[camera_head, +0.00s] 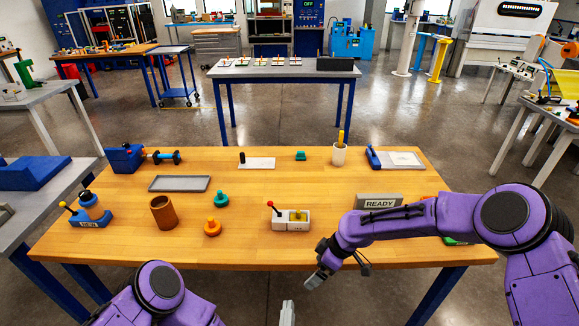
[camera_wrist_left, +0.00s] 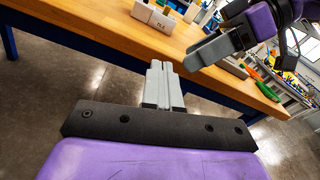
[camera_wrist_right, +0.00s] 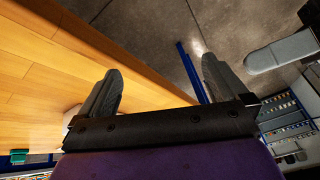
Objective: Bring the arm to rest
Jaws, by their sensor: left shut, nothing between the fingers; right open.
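My left gripper (camera_head: 287,313) is low at the bottom edge of the head view, in front of the wooden table. In the left wrist view its fingers (camera_wrist_left: 164,82) are together with nothing between them. My right gripper (camera_head: 318,277) is by the table's front edge, pointing down and left. In the right wrist view its fingers (camera_wrist_right: 160,82) are spread apart and empty. My left gripper also shows at the right of that view (camera_wrist_right: 283,50). The two grippers are close but apart.
The wooden table (camera_head: 260,250) has its front edge close to both grippers. A white block with a red-knobbed lever (camera_head: 290,219), an orange knobbed piece (camera_head: 212,228), a brown cup (camera_head: 163,212) and a READY sign (camera_head: 379,202) stand on it. Floor in front is clear.

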